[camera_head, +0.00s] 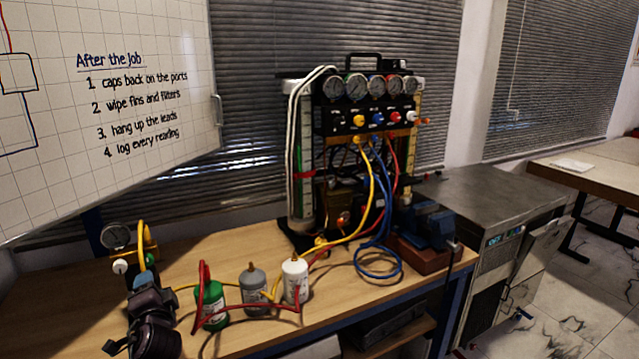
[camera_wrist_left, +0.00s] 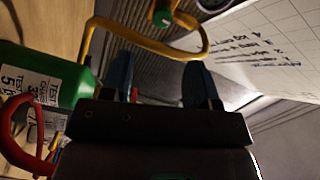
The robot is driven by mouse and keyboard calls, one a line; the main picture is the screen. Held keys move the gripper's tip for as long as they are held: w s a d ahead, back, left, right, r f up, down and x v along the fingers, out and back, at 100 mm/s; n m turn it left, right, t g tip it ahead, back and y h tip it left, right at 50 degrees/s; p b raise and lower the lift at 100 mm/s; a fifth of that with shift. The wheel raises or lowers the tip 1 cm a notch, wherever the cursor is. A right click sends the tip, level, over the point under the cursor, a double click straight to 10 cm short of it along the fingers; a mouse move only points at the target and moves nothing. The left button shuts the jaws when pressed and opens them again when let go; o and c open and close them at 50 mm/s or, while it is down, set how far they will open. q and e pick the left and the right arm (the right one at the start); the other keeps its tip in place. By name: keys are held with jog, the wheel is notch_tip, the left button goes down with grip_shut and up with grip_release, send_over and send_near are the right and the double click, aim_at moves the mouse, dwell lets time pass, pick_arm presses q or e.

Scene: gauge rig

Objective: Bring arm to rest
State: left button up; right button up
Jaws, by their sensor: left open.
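My left arm comes in at the lower left of the head view. Its dark gripper (camera_head: 143,281) is over the left end of the wooden bench, beside a green bottle (camera_head: 210,304) and in front of a small gauge with a brass fitting (camera_head: 117,237). In the left wrist view the two bluish fingers of the gripper (camera_wrist_left: 158,82) stand apart with nothing held between them. A yellow hose (camera_wrist_left: 150,42) passes beyond the fingertips; whether it touches them I cannot tell. The green bottle (camera_wrist_left: 45,75) is close on the left of that view. My right gripper is not in view.
A gauge rig (camera_head: 370,120) with colored hoses stands at the back of the bench (camera_head: 240,240). Grey (camera_head: 253,283) and white (camera_head: 295,278) bottles stand right of the green one, with a red hose around them. A whiteboard (camera_head: 120,150) hangs behind. A blue vise (camera_head: 430,225) sits at the bench's right end.

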pick_arm(q)
jog(key=s+d+f+n+t+h, duration=0.1)
jog(key=s+d+f+n+h, duration=0.6)
jog(key=d, duration=0.3)
jog(key=s+d+f+g+h, duration=0.1)
jog(key=s+f+g, duration=0.1)
jog(key=s+f, duration=0.5)
jog(key=s+d+f+g+h, duration=0.1)
jog(key=s+f, duration=0.7)
jog(key=s, duration=0.8)
jog(key=shift+s+d+f+g+h, duration=0.3)
jog(key=shift+d+g, duration=0.1)
jog(key=shift+g, duration=0.5)
